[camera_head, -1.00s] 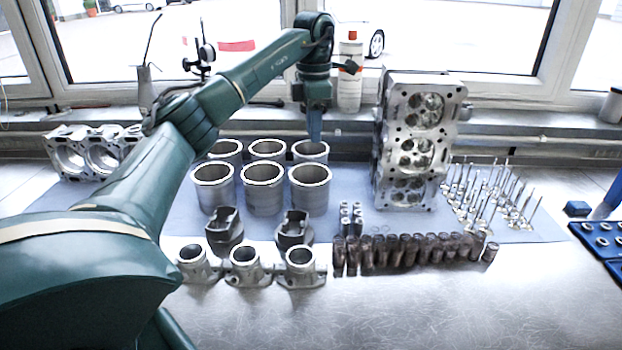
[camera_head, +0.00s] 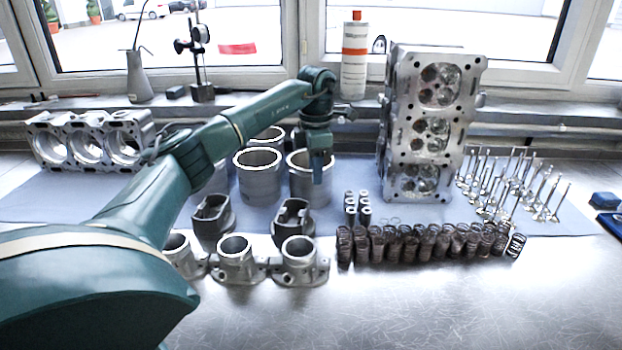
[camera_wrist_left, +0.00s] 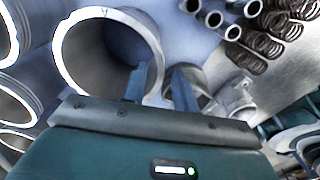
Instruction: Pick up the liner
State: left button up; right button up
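Several grey metal cylinder liners stand upright on the blue mat. In the head view my left gripper (camera_head: 319,172) points down at the front right liner (camera_head: 300,188) and covers part of its rim. In the left wrist view the gripper (camera_wrist_left: 160,88) has its two fingers apart. One finger lies over the opening of a large liner (camera_wrist_left: 148,28), the other outside it, with the rim's near edge between them. I cannot tell whether they touch the wall. Another liner (camera_head: 258,185) stands just left. My arm hides parts of the liners behind. My right gripper is not in view.
A tall cylinder head (camera_head: 396,150) stands right of the liners, with valves (camera_head: 520,190) beyond. Springs (camera_head: 425,243), pistons (camera_head: 292,218) and housings (camera_head: 298,262) stand in front. An engine block (camera_head: 90,140) is far left. The front right table is clear.

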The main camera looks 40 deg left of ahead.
pick_arm(q)
send_over(315, 208)
jog(key=shift+w+f, duration=0.1)
jog(key=shift+f, duration=2.65)
grip_shut()
